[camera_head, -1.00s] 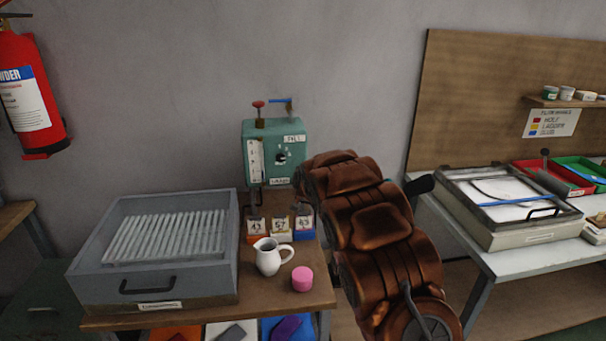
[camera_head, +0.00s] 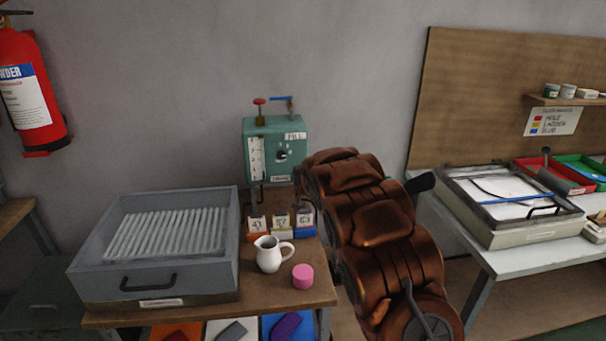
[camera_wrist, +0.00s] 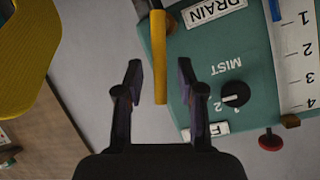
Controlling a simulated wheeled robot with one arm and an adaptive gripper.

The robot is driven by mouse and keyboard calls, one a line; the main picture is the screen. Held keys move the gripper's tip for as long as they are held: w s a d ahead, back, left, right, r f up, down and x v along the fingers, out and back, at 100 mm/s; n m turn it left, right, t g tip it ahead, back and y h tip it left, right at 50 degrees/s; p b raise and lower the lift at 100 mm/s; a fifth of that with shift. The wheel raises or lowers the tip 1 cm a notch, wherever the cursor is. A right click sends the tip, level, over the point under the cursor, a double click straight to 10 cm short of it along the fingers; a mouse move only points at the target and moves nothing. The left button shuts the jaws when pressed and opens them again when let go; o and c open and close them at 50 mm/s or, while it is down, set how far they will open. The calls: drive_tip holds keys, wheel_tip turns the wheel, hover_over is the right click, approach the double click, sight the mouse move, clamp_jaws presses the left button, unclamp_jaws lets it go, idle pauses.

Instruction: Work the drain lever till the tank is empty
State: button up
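The teal tank box (camera_head: 272,150) stands at the back of the wooden bench in the head view. In the wrist view its face (camera_wrist: 215,72) appears upside down, with a DRAIN label (camera_wrist: 214,12), a MIST dial (camera_wrist: 235,93) and a numbered gauge strip (camera_wrist: 296,55). A yellow bar (camera_wrist: 160,60), seemingly the drain lever, hangs beside the DRAIN label. My gripper (camera_wrist: 160,78) is open, its two dark fingers either side of the bar's end with gaps showing. Contact is not visible. My arm hides the gripper in the head view. The tank's liquid level is unreadable.
A grey ribbed tray (camera_head: 155,287), a white pitcher (camera_head: 268,255), a pink cylinder (camera_head: 303,276) and numbered blocks (camera_head: 281,225) crowd the bench. A large yellow shape (camera_wrist: 25,55) is close by in the wrist view.

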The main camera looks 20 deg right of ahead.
drive_tip(key=v, duration=1.1)
drive_tip(key=shift+s+r, duration=0.2)
drive_tip(key=shift+s, duration=0.1)
idle(1.7)
